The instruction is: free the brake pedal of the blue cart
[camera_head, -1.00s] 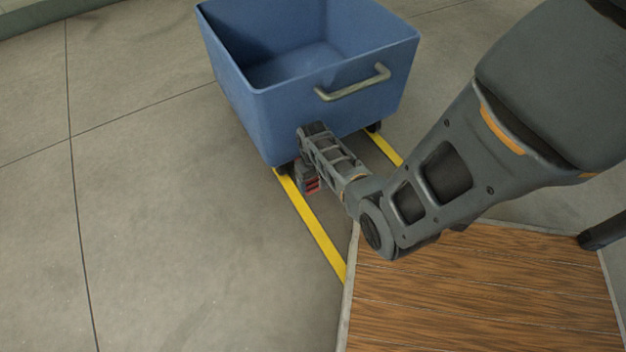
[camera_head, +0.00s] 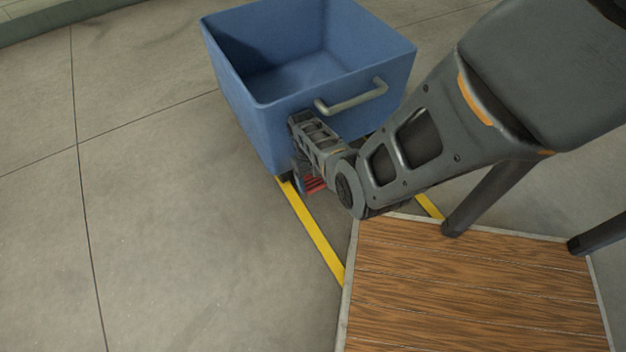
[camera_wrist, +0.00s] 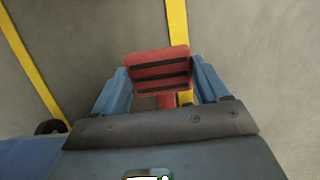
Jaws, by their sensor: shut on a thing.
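The blue cart (camera_head: 268,125) is an open box with a grey handle (camera_head: 352,98) on its near side. Its brake pedal (camera_wrist: 158,72) is red with dark stripes; in the head view it shows as a small red patch (camera_head: 315,184) low under the cart's near side. My gripper (camera_wrist: 160,84) is shut on the pedal, with one bluish finger on each side of it. In the head view my gripper (camera_head: 308,182) is low against the cart's near side, under the handle, and my wrist partly hides it.
Yellow floor lines (camera_head: 318,238) run beside and under the cart. A wooden platform (camera_head: 470,285) with a pale edge lies at the lower right, close to my arm. A dark caster (camera_wrist: 50,127) shows in the wrist view. The concrete floor at left is clear.

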